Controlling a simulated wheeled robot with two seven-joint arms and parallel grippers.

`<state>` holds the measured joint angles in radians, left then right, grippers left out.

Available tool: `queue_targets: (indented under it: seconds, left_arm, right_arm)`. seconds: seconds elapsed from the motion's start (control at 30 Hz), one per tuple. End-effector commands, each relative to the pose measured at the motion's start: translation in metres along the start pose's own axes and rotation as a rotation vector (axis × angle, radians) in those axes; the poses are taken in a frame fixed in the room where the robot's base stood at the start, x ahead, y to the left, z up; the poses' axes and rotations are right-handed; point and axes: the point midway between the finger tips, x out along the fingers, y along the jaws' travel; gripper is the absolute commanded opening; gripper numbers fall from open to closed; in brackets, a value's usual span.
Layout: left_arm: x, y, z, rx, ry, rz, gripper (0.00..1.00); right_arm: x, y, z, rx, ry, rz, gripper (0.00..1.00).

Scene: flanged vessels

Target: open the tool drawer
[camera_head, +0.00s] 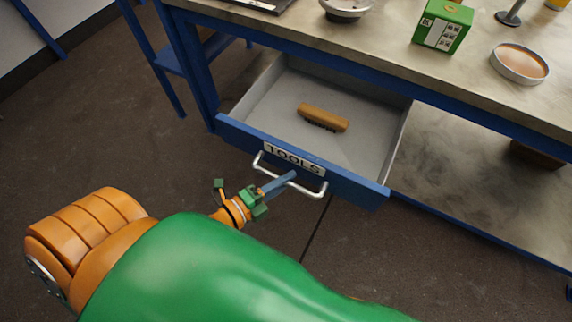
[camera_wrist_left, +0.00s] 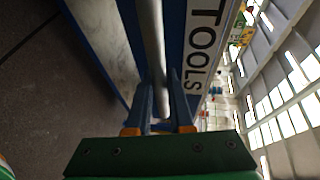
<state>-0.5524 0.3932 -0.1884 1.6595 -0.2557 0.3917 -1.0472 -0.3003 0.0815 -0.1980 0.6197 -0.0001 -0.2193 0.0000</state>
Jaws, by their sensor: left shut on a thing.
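The tool drawer (camera_head: 300,165) is blue-fronted with a grey inside and a "TOOLS" label (camera_head: 294,159). It stands well out from under the workbench, and its inside is in plain view. A silver bar handle (camera_head: 310,192) is on its front. My left gripper (camera_head: 281,183) is shut on the handle. In the left wrist view the two fingers (camera_wrist_left: 160,105) lie on either side of the handle bar (camera_wrist_left: 152,45), beside the label (camera_wrist_left: 205,45). My right gripper is not in view.
A wooden brush (camera_head: 323,118) lies in the drawer. On the workbench top (camera_head: 385,52) are a green box (camera_head: 443,26), a round dish (camera_head: 519,63) and a metal bowl (camera_head: 345,9). A lower shelf (camera_head: 460,195) is at the right. Dark floor (camera_head: 110,130) is clear at the left.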

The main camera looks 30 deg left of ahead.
Motion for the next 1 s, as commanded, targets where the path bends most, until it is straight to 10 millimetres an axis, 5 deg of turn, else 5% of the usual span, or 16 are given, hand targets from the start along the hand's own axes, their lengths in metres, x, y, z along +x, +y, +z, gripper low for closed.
queue_targets:
  seconds: [0.23, 0.27, 0.37, 0.67, 1.0]
  left_arm:
    - [0.000, 0.001, 0.000, -0.001, 0.000, 0.002, 0.00]
    - [0.000, 0.001, 0.000, -0.001, 0.000, 0.002, 0.23]
    - [0.000, 0.001, 0.000, -0.001, 0.000, 0.002, 0.49]
    - [-0.002, 0.000, 0.000, 0.000, 0.000, 0.002, 0.50]
    - [-0.064, 0.001, 0.000, -0.002, -0.001, 0.005, 0.50]
  right_arm:
    - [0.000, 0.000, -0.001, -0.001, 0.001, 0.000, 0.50]
    - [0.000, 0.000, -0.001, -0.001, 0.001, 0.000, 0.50]
    - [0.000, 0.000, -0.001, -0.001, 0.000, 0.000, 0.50]
    - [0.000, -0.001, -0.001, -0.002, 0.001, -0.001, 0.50]
    - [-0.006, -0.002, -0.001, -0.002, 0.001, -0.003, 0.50]
